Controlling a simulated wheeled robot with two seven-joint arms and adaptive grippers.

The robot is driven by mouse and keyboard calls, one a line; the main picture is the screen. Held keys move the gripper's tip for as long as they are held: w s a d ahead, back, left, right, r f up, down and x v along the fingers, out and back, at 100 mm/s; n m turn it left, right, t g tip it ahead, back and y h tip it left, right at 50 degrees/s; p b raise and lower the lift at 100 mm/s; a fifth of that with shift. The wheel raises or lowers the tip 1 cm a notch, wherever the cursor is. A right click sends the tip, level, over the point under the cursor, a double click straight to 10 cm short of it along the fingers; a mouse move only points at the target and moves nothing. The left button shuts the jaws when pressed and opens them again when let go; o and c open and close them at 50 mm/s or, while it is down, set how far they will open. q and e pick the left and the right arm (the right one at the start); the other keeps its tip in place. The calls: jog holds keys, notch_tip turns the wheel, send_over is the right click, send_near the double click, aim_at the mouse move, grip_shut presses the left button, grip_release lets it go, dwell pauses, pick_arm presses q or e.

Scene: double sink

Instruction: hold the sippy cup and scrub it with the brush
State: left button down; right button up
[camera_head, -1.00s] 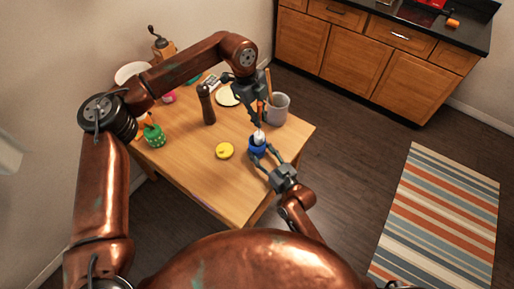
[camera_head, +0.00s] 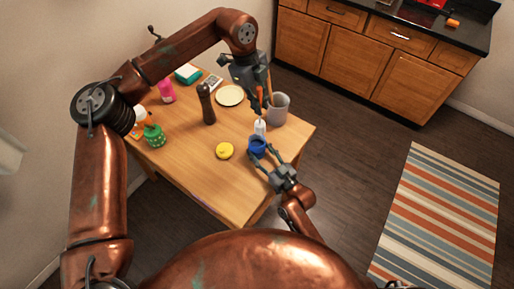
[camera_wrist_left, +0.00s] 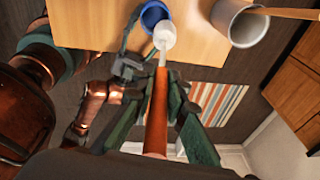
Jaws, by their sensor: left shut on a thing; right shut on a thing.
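The blue sippy cup (camera_head: 257,147) stands upright at the table's right front edge, its top open. My right gripper (camera_head: 268,160) is shut on the cup from the front right. My left gripper (camera_head: 258,104) is shut on the orange handle of the brush (camera_head: 260,127) and holds it above the cup, white head down. In the left wrist view the brush's white head (camera_wrist_left: 164,36) overlaps the rim of the blue cup (camera_wrist_left: 153,15). I cannot tell whether the head is inside the cup. A yellow lid (camera_head: 225,150) lies on the table left of the cup.
A grey container (camera_head: 278,108) with a wooden utensil stands close behind the cup. A dark pepper mill (camera_head: 207,104), a cream plate (camera_head: 230,95), a green cup (camera_head: 154,135) and a pink bottle (camera_head: 166,91) stand farther left. The front of the wooden table (camera_head: 215,185) is clear.

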jog(key=o, duration=1.3)
jog(key=v, duration=1.2)
